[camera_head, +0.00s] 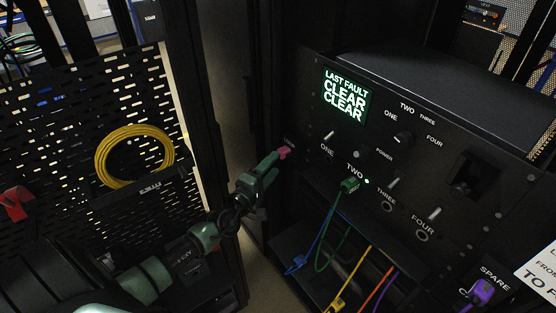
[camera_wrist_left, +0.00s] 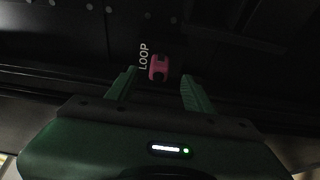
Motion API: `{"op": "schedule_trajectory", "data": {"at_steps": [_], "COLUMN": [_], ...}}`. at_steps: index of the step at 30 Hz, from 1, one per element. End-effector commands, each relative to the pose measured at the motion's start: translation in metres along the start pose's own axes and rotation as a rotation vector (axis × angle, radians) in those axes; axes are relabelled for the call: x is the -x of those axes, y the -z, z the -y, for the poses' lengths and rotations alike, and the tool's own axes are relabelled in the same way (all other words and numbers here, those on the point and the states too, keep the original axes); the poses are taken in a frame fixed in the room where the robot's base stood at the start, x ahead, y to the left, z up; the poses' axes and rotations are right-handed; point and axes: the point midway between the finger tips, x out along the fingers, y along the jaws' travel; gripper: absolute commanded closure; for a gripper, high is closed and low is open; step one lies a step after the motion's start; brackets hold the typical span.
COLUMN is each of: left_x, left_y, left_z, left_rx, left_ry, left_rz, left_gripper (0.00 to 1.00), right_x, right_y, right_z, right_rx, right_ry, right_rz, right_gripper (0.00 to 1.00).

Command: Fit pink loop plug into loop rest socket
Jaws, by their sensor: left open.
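The pink loop plug (camera_head: 284,153) is at the left edge of the black panel, just below a small label. In the left wrist view the pink plug (camera_wrist_left: 159,68) sits beside the word LOOP on the dark surface. The loop rest socket itself is not visible; I cannot tell how deep the plug sits. My green left gripper (camera_head: 274,162) points at the plug from the lower left. In the left wrist view its open fingers (camera_wrist_left: 157,84) stand on either side of the plug, with gaps visible. My right gripper is not in view.
The black panel (camera_head: 376,150) has a lit screen (camera_head: 345,96), knobs and numbered ports. A green plug (camera_head: 349,185) is at port TWO. Several coloured cables hang below. A purple plug (camera_head: 482,291) is near the SPARE label. A yellow cable coil (camera_head: 134,154) hangs on the perforated door at left.

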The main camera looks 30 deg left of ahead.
Motion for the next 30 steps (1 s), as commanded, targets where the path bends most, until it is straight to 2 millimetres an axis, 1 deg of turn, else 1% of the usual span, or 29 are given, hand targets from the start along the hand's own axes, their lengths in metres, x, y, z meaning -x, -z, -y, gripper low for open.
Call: {"op": "schedule_trajectory", "data": {"at_steps": [1, 3, 8, 30], "left_x": [0.010, 0.019, 0.031, 0.032], "left_y": [0.000, 0.000, 0.000, 0.000], "left_z": [0.001, 0.001, 0.000, 0.000], "left_rx": [-0.001, 0.000, 0.000, 0.000], "left_ry": [0.001, 0.001, 0.000, -0.001], "left_rz": [0.000, 0.000, -0.001, -0.001], "left_gripper": [0.48, 0.48, 0.48, 0.48], "right_x": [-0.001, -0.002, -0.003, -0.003], "right_y": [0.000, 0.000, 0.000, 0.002], "right_z": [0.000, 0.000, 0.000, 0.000], "right_rx": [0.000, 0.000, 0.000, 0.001], "right_ry": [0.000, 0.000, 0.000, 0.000], "right_rz": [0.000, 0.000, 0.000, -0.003], "right_gripper": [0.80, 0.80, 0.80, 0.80]}}
